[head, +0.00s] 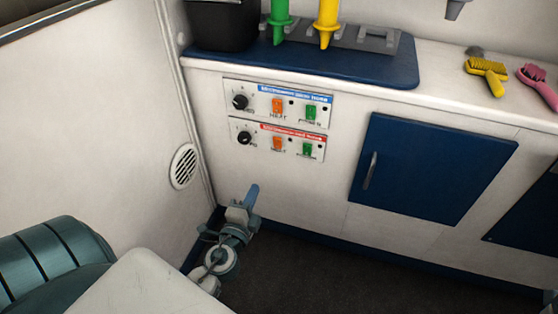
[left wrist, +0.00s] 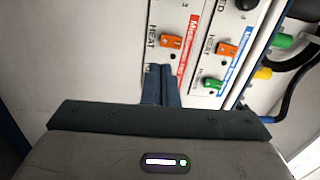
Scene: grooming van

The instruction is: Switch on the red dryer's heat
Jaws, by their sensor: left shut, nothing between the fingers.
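The red-labelled dryer panel (head: 282,142) is the lower of two panels on the white cabinet front. It has a black knob (head: 244,138), an orange HEAT switch (head: 278,144) and a green switch (head: 307,149). In the left wrist view the red panel's HEAT switch (left wrist: 173,41) is just beyond my fingertips; its green switch is not visible there. I cannot tell which way the HEAT rocker is set. My left gripper (head: 253,192) is shut and empty, below and left of the panel in the head view. Its fingers (left wrist: 161,72) point toward the panel. My right gripper is not seen.
The blue-labelled panel (head: 276,104) with like controls is directly above. A blue cabinet door (head: 430,165) is to the right. Green (head: 279,17) and yellow (head: 327,25) nozzles stand on the counter mat. A round vent (head: 184,166) is on the left wall.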

